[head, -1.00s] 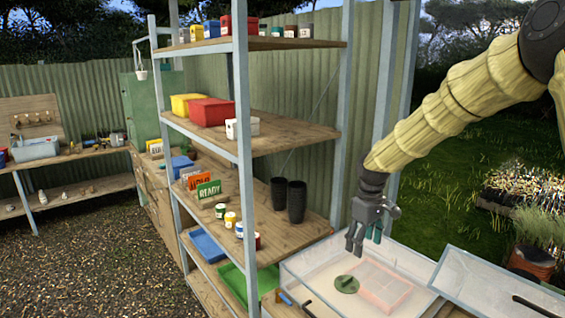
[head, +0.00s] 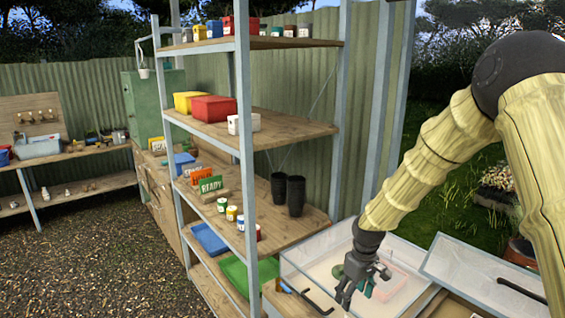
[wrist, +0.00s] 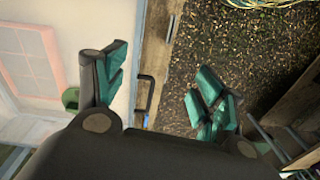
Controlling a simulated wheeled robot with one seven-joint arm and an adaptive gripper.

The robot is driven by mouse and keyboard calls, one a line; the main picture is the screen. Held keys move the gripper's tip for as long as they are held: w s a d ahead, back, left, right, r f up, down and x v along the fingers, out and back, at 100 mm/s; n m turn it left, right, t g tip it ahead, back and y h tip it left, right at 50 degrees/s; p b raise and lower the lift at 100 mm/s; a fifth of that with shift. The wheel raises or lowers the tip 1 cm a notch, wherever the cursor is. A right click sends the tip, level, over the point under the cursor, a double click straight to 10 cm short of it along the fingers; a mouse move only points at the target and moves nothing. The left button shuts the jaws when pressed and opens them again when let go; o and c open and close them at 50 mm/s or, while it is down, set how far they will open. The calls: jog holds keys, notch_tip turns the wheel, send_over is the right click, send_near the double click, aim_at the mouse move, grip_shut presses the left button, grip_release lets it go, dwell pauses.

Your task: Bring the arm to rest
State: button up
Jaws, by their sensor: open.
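My gripper (head: 357,284) hangs in front of the white-walled clear box in the head view, its fingers pointing down. In the wrist view my gripper (wrist: 160,95) has its two green-padded fingers spread wide apart, with nothing between them. Below the gap lie a wooden edge and gravel ground. My arm comes down from the upper right in the head view and is bent at a dark joint. It partly hides the box.
The clear box (head: 298,268) holds a green round piece and a pink frame. A lid-like panel (head: 470,268) lies right of it. A black bent handle (head: 320,303) lies in front. A tall shelf (head: 290,145) with pots and bins stands left. Gravel (head: 90,260) is open at left.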

jog(key=s+a+f+m, duration=0.1)
jog(key=s+f, duration=0.3)
jog(key=f, duration=0.3)
jog(key=s+f+m, duration=0.1)
jog(key=s+f, duration=0.3)
jog(key=f, duration=0.2)
jog(key=s+d+f+m, duration=0.15)
jog(key=s+f, duration=0.35)
jog(key=s, duration=0.7)
jog(key=s+d+f+m+b, duration=0.15)
jog(key=s+f, duration=0.35)
jog(key=s, duration=0.6)
jog(key=s+f+m+p, duration=0.15)
jog(key=s+f, duration=0.35)
jog(key=s, duration=0.7)
notch_tip(320, 180, down, 13)
jog(key=b, duration=1.3)
jog(key=shift+w+h+b, duration=0.25)
jog(key=shift+h+b, duration=0.05)
jog(key=shift+h, duration=0.1)
